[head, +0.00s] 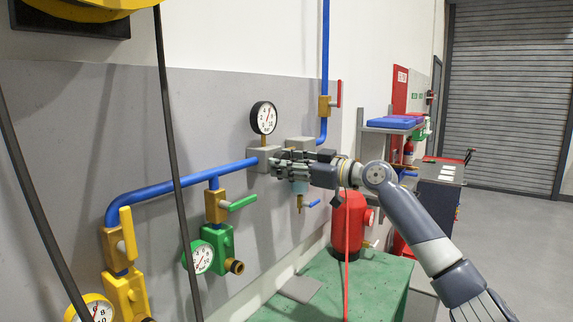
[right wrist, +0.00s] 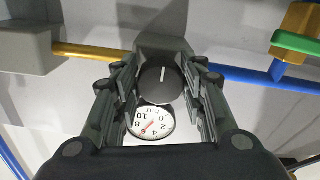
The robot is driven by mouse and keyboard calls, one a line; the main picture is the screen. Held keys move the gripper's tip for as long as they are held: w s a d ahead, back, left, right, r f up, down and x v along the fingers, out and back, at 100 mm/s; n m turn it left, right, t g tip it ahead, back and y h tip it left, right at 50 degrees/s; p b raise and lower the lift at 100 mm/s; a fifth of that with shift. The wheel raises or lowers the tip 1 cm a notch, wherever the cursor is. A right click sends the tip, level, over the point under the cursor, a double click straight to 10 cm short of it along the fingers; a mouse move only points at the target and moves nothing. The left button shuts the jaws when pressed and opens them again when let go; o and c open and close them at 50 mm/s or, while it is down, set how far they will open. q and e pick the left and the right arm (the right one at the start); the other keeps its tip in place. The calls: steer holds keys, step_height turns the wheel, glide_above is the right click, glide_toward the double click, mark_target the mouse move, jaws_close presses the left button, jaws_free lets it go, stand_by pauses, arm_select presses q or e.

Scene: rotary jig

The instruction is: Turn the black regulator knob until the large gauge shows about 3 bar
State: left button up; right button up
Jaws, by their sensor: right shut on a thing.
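The large gauge (head: 263,117) has a white dial and black rim and sits above the blue pipe on the wall panel. Its red needle points up and slightly right, seemingly near 6. The dial also shows upside down in the right wrist view (right wrist: 152,123). The black regulator knob (right wrist: 162,80), with a white mark line, lies between the fingers of my right gripper (right wrist: 162,90), which is shut on it. In the head view my right gripper (head: 290,165) hides the knob. My left gripper is not in view.
Grey blocks (head: 263,158) sit on the blue pipe (head: 160,190). Valves with yellow and green handles (head: 242,202) and smaller gauges (head: 203,257) are at left. A red tank (head: 350,225) stands on the green bench top (head: 345,285). A red hose (head: 346,270) hangs below my right wrist.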

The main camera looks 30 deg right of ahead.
steer(key=n+b, duration=0.6)
steer(key=n, duration=1.4)
steer(key=shift+w+r+b, duration=0.1)
steer(key=shift+r+b, duration=0.05)
steer(key=shift+b, duration=0.25)
steer(key=shift+n, duration=0.3)
steer(key=o, duration=0.8)
steer(key=shift+o, duration=1.3)
steer(key=shift+d+r, duration=0.1)
